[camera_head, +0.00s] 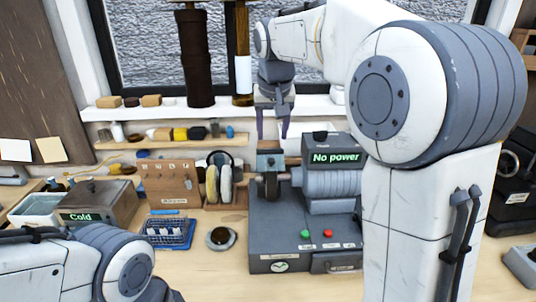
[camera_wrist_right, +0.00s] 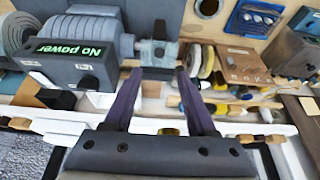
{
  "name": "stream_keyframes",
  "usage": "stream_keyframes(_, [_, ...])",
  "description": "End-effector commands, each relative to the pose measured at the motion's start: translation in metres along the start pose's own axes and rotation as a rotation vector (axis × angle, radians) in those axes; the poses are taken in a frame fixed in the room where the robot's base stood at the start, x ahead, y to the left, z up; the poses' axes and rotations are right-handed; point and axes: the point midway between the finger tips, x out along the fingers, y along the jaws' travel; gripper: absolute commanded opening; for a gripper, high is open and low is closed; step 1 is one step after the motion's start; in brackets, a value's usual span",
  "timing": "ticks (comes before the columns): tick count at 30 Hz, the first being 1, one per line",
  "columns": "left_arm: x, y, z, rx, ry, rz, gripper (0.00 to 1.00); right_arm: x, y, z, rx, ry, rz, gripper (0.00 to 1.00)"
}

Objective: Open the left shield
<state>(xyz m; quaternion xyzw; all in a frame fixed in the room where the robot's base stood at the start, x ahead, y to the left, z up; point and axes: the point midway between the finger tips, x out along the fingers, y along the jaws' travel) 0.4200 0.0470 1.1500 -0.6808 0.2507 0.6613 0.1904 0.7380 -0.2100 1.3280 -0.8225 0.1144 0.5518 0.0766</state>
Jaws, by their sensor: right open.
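The grey grinder (camera_head: 275,230) stands on the bench, with a "No power" display on top of its motor. The left shield (camera_head: 270,161) appears as a small grey-teal piece over the left wheel, though its exact angle is hard to tell. In the right wrist view the shield (camera_wrist_right: 157,52) lies just beyond my fingertips. My right gripper (camera_head: 272,130) points down above and slightly behind the shield, open and empty. Its two dark purple fingers (camera_wrist_right: 160,78) are spread apart in the right wrist view, with no clear contact. Only my left arm shows at lower left; its gripper is out of frame.
A blue tray (camera_head: 170,233) and a small round dish (camera_head: 220,238) lie in front. A narrow shelf (camera_head: 205,140) and the windowsill (camera_head: 150,113) run behind.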

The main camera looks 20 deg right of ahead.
Motion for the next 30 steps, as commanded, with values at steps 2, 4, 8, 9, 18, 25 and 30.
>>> stream_keyframes(2, [-0.001, 0.0, 0.0, 0.0, 0.0, 0.0, 0.5, 0.006, 0.002, -0.003, 0.007, 0.001, 0.004, 0.56])
stream_keyframes(4, [-0.003, 0.0, 0.0, 0.0, 0.0, 0.0, 0.5, 0.015, 0.002, -0.002, 0.006, -0.001, 0.005, 0.56])
stream_keyframes(8, [-0.008, 0.001, 0.0, 0.0, 0.0, 0.0, 0.5, 0.038, 0.001, -0.002, 0.005, -0.002, 0.004, 0.56])
stream_keyframes(9, [-0.009, 0.001, 0.0, 0.0, 0.0, 0.0, 0.5, 0.046, 0.001, -0.002, 0.005, -0.002, 0.004, 0.56])
stream_keyframes(18, [-0.018, 0.001, -0.001, -0.001, 0.0, 0.0, 0.5, 0.092, 0.001, -0.002, 0.004, 0.0, 0.002, 0.56])
stream_keyframes(25, [-0.019, 0.001, -0.001, -0.001, 0.0, 0.0, 0.5, 0.102, 0.001, -0.002, 0.004, 0.004, 0.001, 0.56])
stream_keyframes(30, [-0.019, 0.001, -0.001, -0.001, 0.0, 0.0, 0.5, 0.102, 0.001, -0.002, 0.003, 0.004, 0.001, 0.56])
